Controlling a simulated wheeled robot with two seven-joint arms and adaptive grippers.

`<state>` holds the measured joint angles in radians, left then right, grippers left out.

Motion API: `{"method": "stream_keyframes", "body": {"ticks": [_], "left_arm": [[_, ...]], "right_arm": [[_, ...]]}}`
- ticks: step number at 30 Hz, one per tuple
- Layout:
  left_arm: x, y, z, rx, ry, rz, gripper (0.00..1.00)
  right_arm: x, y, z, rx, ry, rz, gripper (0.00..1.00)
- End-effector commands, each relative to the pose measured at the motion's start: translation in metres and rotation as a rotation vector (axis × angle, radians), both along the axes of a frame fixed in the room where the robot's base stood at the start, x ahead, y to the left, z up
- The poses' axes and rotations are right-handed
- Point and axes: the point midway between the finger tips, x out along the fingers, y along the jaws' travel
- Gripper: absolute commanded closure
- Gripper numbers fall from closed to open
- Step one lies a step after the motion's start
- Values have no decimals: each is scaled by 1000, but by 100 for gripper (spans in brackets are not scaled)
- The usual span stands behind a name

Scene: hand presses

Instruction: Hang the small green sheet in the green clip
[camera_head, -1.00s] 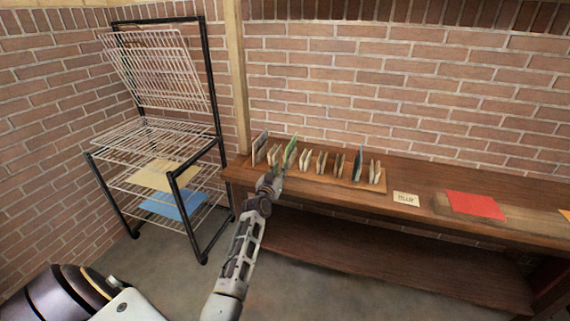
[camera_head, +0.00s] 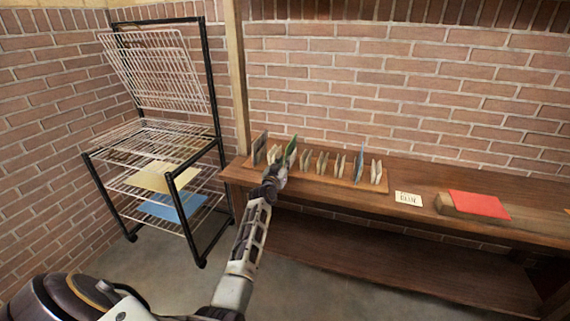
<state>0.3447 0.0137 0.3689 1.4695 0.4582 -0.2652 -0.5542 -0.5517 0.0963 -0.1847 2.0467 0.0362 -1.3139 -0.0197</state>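A small green sheet (camera_head: 291,150) stands upright among several small sheets and cards in a wooden rack (camera_head: 325,182) on the shelf bench. My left gripper (camera_head: 275,176) is at the front edge of the rack, just below and left of the green sheet. The gripper is small and dark here, so I cannot tell whether its fingers are open or shut, or whether they touch the sheet. I cannot make out a green clip. My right gripper is not in view.
A black-framed wire rack (camera_head: 190,165) stands at left, with a yellow sheet (camera_head: 163,177) and a blue sheet (camera_head: 172,206) on lower shelves. A small label card (camera_head: 408,198) and a red sheet (camera_head: 478,204) lie on the wooden bench (camera_head: 330,202).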

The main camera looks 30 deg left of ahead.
Motion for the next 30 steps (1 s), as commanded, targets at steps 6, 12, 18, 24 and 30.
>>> {"method": "stream_keyframes", "body": {"ticks": [6,12,18,24,30], "left_arm": [[11,2,0,2,1,-1,83],[13,3,0,1,1,-1,83],[13,3,0,1,0,0,84],[13,3,0,1,0,0,97],[13,3,0,1,1,-1,100]], "right_arm": [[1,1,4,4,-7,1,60],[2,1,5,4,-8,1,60],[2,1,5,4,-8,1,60],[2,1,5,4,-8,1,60],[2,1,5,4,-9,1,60]]}}
